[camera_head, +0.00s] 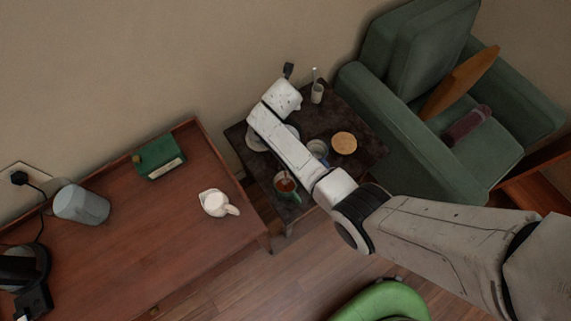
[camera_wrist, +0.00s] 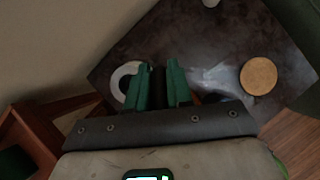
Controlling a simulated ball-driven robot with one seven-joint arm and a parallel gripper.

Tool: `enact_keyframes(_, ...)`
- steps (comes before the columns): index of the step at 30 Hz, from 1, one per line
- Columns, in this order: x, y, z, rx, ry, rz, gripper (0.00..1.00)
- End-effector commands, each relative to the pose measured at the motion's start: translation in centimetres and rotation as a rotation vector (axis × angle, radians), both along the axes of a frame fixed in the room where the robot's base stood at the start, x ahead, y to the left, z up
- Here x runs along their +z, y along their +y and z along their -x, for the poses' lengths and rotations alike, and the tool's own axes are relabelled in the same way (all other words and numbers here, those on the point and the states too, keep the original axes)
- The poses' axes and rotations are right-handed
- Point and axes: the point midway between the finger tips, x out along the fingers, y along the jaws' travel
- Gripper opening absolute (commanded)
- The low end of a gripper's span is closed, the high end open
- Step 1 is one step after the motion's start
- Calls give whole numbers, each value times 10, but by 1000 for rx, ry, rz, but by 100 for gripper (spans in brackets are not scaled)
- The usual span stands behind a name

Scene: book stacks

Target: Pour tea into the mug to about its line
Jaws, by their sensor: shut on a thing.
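My gripper (camera_wrist: 158,66) shows two green fingers in the wrist view. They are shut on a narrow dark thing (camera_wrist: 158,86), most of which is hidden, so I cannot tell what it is. In the head view my arm hides the fingers and what they hold.
The dark table (camera_head: 369,152) also bears a cork coaster (camera_head: 344,142), a pale holder (camera_head: 317,93) and a plate (camera_head: 254,141) partly under my arm. A green armchair (camera_head: 397,125) adjoins it. The desk (camera_head: 125,235) at left bears a white jug (camera_head: 212,203) and a green box (camera_head: 159,157).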

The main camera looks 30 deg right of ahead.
Motion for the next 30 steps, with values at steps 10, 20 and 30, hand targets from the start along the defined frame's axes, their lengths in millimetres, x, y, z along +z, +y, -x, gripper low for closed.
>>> enact_keyframes(10, 5, 1, 0, 1, -16, 8, 0)
enact_keyframes(20, 7, 2, 1, 1, -28, 16, 0)
enact_keyframes(30, 9, 3, 3, 1, -38, 23, 0)
